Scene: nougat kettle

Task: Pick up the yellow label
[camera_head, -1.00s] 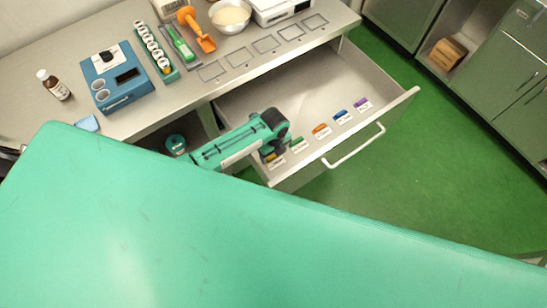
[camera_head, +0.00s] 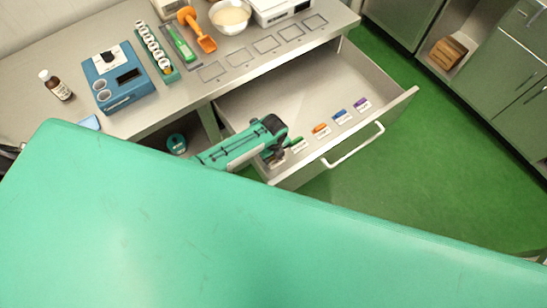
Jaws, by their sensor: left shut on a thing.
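My left gripper (camera_head: 277,157) reaches down into the front left corner of the open drawer (camera_head: 290,88). It is shut, at the spot where the yellow label lay, left of the green label (camera_head: 299,146). The yellow label is hidden by my gripper and wrist, so its exact hold in the fingers does not show. My right gripper is not in view.
Orange (camera_head: 320,129), blue (camera_head: 341,115) and purple (camera_head: 361,104) labels lie along the drawer's front, right of the green one. The drawer handle (camera_head: 353,146) sticks out in front. The counter holds a blue device (camera_head: 118,80), a bowl (camera_head: 230,17) and an orange scoop (camera_head: 197,29). The drawer's middle is clear.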

